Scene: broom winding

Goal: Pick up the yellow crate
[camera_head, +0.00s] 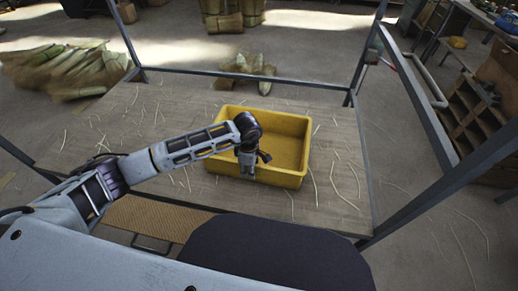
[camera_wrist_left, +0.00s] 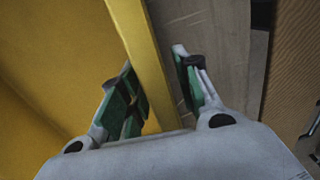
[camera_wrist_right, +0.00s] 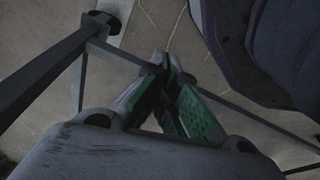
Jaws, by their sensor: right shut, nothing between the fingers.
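The yellow crate (camera_head: 282,177) stands upright on the wooden table top and looks empty inside. My left gripper (camera_head: 247,168) is at the crate's near wall, pointing down. In the left wrist view, the crate's wall (camera_wrist_left: 140,45) passes between the fingers of the left gripper (camera_wrist_left: 158,72), one finger inside the crate and one outside. The fingers are apart, with a visible gap to the wall. My right gripper (camera_wrist_right: 170,75) shows only in its own wrist view. It is shut and empty, above the floor and away from the crate.
The table top (camera_head: 345,195) is strewn with thin straw strands and otherwise clear around the crate. A metal frame post (camera_head: 420,95) and rails surround the table. Straw bundles (camera_head: 65,68) lie on the floor at the left, and a wooden shelf (camera_head: 465,110) stands at the right.

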